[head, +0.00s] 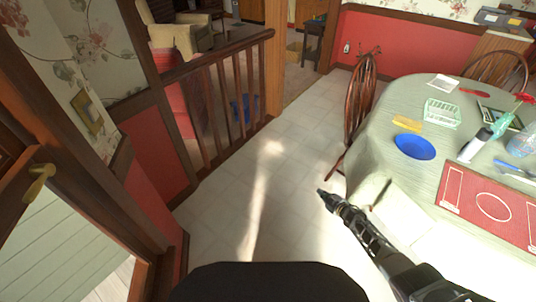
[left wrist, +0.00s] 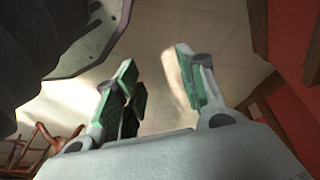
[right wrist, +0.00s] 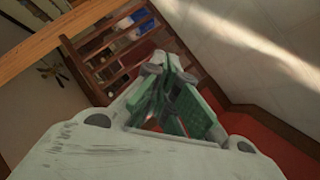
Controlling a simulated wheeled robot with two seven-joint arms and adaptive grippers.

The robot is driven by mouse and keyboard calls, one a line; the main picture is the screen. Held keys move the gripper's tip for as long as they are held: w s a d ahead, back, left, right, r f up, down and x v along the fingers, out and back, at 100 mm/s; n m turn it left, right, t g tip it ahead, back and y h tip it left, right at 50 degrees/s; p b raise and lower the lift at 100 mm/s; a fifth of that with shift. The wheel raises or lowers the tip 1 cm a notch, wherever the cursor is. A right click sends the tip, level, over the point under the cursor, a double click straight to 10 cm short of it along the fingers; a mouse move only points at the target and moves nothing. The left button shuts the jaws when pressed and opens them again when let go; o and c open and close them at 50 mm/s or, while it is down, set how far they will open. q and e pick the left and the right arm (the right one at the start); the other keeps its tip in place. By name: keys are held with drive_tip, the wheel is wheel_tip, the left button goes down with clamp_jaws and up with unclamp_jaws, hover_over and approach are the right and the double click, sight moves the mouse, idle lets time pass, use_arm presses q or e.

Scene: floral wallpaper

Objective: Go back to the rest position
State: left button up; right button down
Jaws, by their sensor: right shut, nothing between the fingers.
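My right gripper (head: 326,196) reaches in from the lower right of the head view, over the pale tiled floor, left of the table. In the right wrist view its green-padded fingers (right wrist: 172,105) are together and empty. My left gripper is outside the head view. In the left wrist view its green-padded fingers (left wrist: 150,85) stand apart with a clear gap, and nothing is between them.
The table (head: 358,172) with a pale green cloth stands at the right, holding a blue plate (head: 414,147) and a red mat (head: 492,207). A wooden chair (head: 362,95) stands beside it. A wooden railing (head: 225,95) and door (head: 75,215) bound the left. Open floor (head: 240,200) lies between.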

drive_tip(key=s+d+f+m+g+h, duration=0.2)
drive_tip(key=s+d+f+m+h, duration=0.15)
drive_tip(key=s+f, duration=1)
use_arm(q)
drive_tip(key=s+a+f+g+y, duration=0.2)
drive_tip(key=s+a+f, duration=0.9)
drive_tip(key=s+f, duration=0.2)
drive_tip(key=s+p, duration=0.1)
drive_tip(key=s, duration=0.1)
drive_tip(key=shift+s+f+m, duration=0.2)
drive_tip(key=shift+s+m, duration=0.1)
use_arm(e)
drive_tip(key=s+f+m+g, duration=0.2)
drive_tip(key=s+f, duration=0.3)
drive_tip(key=s, duration=0.9)
drive_tip(key=s+d+f+m+g+h, duration=0.1)
drive_tip(key=s+f+m+g, duration=0.2)
drive_tip(key=s, duration=1.2)
drive_tip(key=s+d+f+m+g+h, duration=0.1)
drive_tip(key=s+f, duration=0.5)
drive_tip(key=s, duration=0.9)
drive_tip(key=m+g, duration=0.1)
drive_tip(key=g, duration=0.1)
drive_tip(key=shift+f+g, duration=0.3)
drive_tip(key=shift+m, duration=0.25)
